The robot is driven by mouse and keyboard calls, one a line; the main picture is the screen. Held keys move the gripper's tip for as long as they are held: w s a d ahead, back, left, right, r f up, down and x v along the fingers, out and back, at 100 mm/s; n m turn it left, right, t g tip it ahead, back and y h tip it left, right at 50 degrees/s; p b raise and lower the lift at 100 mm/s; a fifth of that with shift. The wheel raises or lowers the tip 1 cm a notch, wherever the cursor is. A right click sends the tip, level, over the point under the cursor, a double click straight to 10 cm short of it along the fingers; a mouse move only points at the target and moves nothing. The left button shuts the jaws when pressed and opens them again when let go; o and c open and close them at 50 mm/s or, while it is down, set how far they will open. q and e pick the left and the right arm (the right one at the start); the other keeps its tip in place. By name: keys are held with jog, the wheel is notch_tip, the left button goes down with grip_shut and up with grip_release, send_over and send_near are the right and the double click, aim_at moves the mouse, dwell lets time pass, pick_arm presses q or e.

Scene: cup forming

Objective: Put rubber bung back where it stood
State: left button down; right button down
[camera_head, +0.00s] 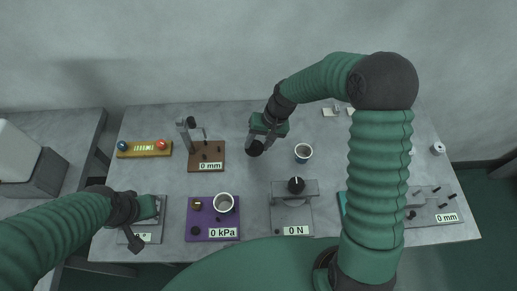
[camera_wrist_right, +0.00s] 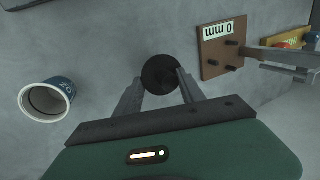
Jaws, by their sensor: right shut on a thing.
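The rubber bung is a round black piece (camera_head: 255,149), low at the tips of my right gripper (camera_head: 263,141) over the back middle of the table. In the right wrist view the bung (camera_wrist_right: 161,73) sits between the two fingers (camera_wrist_right: 160,85), which are shut on it. I cannot tell whether its underside touches the table. My left gripper (camera_head: 146,208) is at the front left, over a grey device; its fingers do not show clearly.
A blue-and-white cup (camera_head: 303,152) stands right of the bung, also in the right wrist view (camera_wrist_right: 46,99). A brown gauge board (camera_head: 206,156) stands left. A purple pressure board (camera_head: 212,229) with a white cup (camera_head: 224,203) and a grey force press (camera_head: 291,215) stand in front.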

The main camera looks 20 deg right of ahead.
aim_at(262, 146)
jog(key=f, duration=0.3)
jog(key=shift+w+d+f, duration=0.1)
jog(key=shift+d+f, duration=0.05)
jog(key=shift+d, duration=0.1)
jog(key=shift+d+f, duration=0.15)
jog(key=shift+f, duration=0.05)
jog(key=shift+d, duration=0.15)
jog(key=shift+a+f, duration=0.15)
jog(key=shift+a, duration=0.1)
jog(key=shift+a+f+b, duration=0.15)
jog(key=shift+f+b, duration=0.15)
jog(key=shift+f, duration=0.05)
jog(key=c, duration=0.7)
grip_release()
jog(key=shift+d, duration=0.2)
jog(key=shift+s, duration=0.2)
